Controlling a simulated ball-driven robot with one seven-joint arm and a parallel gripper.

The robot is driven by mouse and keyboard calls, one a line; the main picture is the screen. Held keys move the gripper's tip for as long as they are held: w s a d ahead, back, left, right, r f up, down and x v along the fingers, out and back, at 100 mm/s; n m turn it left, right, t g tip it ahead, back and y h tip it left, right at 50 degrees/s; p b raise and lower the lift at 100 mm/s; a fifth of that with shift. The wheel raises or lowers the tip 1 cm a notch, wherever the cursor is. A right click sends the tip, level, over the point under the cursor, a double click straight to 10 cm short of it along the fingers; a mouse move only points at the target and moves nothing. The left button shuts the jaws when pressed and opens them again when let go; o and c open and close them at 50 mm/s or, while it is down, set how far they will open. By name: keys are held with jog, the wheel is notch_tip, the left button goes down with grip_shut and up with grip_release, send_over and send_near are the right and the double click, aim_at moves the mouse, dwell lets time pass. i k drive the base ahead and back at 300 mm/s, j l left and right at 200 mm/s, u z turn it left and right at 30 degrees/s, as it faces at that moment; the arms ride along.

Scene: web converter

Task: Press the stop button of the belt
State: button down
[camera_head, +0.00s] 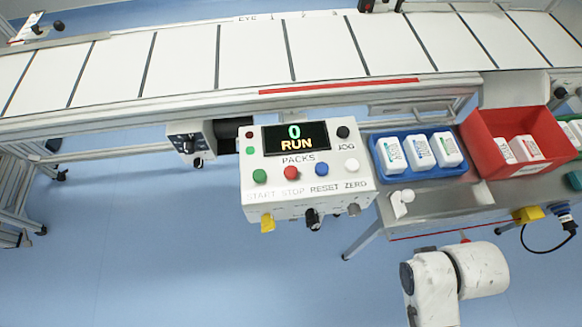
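The control box (270,208) hangs at the front of the belt, near the middle of the view. Its display (295,137) reads "0" and "RUN". The red stop button (291,172) sits above the word STOP. A green button (260,176) is to its left over START, a blue button (322,170) to its right over RESET, and a white button (351,165) over ZERO. The belt (180,62) has white panels split by dark lines. Part of my arm shows at the lower right, apart from the box. My gripper cannot be made out.
Right of the box, a metal shelf (440,201) holds a blue tray (418,175) and a red bin (485,125), both with white bottles. A black JOG knob (343,132) is on the box's upper right. The blue floor (180,270) in front is clear.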

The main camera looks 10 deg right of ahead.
aim_at(290, 172)
jog(key=i+j+u, duration=0.1)
jog(key=j, duration=0.25)
jog(key=i+j+u, duration=0.1)
jog(key=j, duration=0.3)
jog(key=i+j, duration=0.1)
jog(key=j, duration=0.25)
jog(key=i+j+u, duration=0.15)
jog(key=j, duration=0.2)
jog(key=j+u, duration=0.1)
jog(key=j, duration=0.2)
jog(key=i, duration=0.05)
